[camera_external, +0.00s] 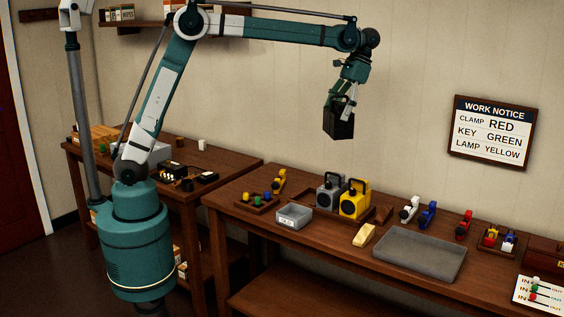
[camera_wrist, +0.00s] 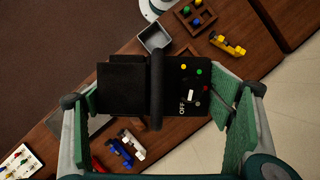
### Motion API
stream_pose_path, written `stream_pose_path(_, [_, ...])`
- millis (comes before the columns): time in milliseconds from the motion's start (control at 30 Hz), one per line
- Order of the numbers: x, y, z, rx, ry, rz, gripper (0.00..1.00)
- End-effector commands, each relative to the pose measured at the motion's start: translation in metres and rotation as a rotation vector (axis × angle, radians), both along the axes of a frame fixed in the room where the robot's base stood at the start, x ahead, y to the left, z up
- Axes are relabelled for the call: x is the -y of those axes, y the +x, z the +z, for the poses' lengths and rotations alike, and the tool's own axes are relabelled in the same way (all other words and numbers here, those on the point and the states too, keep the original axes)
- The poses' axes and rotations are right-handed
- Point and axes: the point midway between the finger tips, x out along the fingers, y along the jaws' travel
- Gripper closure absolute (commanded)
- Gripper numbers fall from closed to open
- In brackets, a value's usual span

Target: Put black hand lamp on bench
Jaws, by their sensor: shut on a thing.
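The black hand lamp (camera_external: 339,124) hangs in my gripper (camera_external: 347,105), high above the bench (camera_external: 335,238) and apart from it. In the wrist view the lamp (camera_wrist: 125,88) shows its dark body, top handle, a panel marked OFF and small coloured dots. My gripper (camera_wrist: 158,105) is shut on it, with green fingers at both sides. A grey lamp (camera_external: 328,197) and a yellow lamp (camera_external: 355,202) stand side by side on the bench in a low wooden holder.
A grey tray (camera_external: 420,256) lies empty on the bench. A grey bin (camera_external: 293,217), a yellow block (camera_external: 364,235) and several coloured clamps stand around it. The wall notice (camera_external: 492,133) reads clamp red, key green, lamp yellow. A second table (camera_external: 225,166) stands left.

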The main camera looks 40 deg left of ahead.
Motion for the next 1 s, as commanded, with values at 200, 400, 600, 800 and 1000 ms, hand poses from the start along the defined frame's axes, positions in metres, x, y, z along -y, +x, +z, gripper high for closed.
stream_pose_path(200, [-0.028,0.023,0.0,0.001,0.001,0.003,0.42])
stream_pose_path(400, [-0.039,0.031,0.0,0.0,0.0,0.0,0.42])
stream_pose_path(600, [-0.039,0.031,0.0,0.0,0.0,0.0,0.42])
stream_pose_path(800, [-0.039,0.031,0.0,0.0,0.0,0.0,0.42])
stream_pose_path(1000, [-0.04,0.032,0.0,0.0,0.0,0.0,0.42])
